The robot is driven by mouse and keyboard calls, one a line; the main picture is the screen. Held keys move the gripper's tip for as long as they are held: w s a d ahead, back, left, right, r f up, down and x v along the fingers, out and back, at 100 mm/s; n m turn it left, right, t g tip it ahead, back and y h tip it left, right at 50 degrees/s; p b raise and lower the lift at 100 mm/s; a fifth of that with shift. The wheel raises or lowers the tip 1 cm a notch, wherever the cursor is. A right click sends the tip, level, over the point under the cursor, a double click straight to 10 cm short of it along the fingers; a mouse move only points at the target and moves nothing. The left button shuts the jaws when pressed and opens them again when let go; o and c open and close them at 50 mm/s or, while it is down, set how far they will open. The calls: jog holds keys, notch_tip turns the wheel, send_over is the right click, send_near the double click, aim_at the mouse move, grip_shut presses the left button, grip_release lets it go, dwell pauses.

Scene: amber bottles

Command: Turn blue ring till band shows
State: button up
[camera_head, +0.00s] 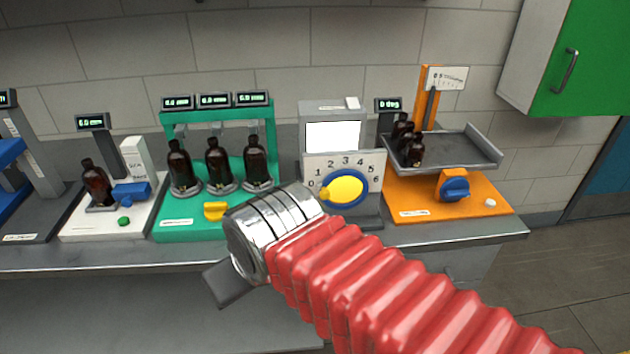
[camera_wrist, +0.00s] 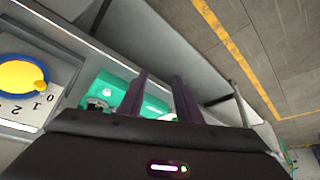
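The blue ring (camera_head: 352,207) surrounds a yellow dial face (camera_head: 345,187) on a grey-white machine with a scale numbered 0 to 6. A small yellow tab at the dial's left points near the 0. The ring also shows at the left edge of the wrist view (camera_wrist: 14,97), close to the numbers 0, 1 and 2. I cannot make out a band. My gripper (camera_wrist: 160,80) is open and empty, its two dark fingers apart. In the head view it is mostly hidden behind my wrist, at the bench front, left of and apart from the dial.
A green rack (camera_head: 165,222) with several amber bottles and a yellow knob stands left of the dial machine. An orange stand (camera_head: 415,205) with a grey tray, amber bottles and a blue knob is to the right. A white-based station (camera_head: 85,228) is farther left.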

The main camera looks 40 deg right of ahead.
jog(key=shift+w, duration=0.15)
jog(key=shift+o, duration=0.5)
jog(key=shift+o, duration=0.4)
jog(key=shift+w+d+r, duration=0.1)
jog(key=shift+w+r, duration=0.05)
jog(key=w+d+r+m+h, duration=0.1)
jog(key=w+d+r+m, duration=0.1)
jog(key=d, duration=0.6)
jog(key=w+d+r+m+g, duration=0.1)
jog(key=d+r+m, duration=0.1)
jog(key=d+r, duration=0.3)
jog(key=w+d+r+m+g+h, duration=0.1)
jog(key=w+d+r+m, duration=0.1)
jog(key=d, duration=0.9)
jog(key=shift+w+d+r+m+h, duration=0.15)
jog(key=shift+w+r+m+h, duration=0.2)
jog(key=shift+r+m, duration=0.25)
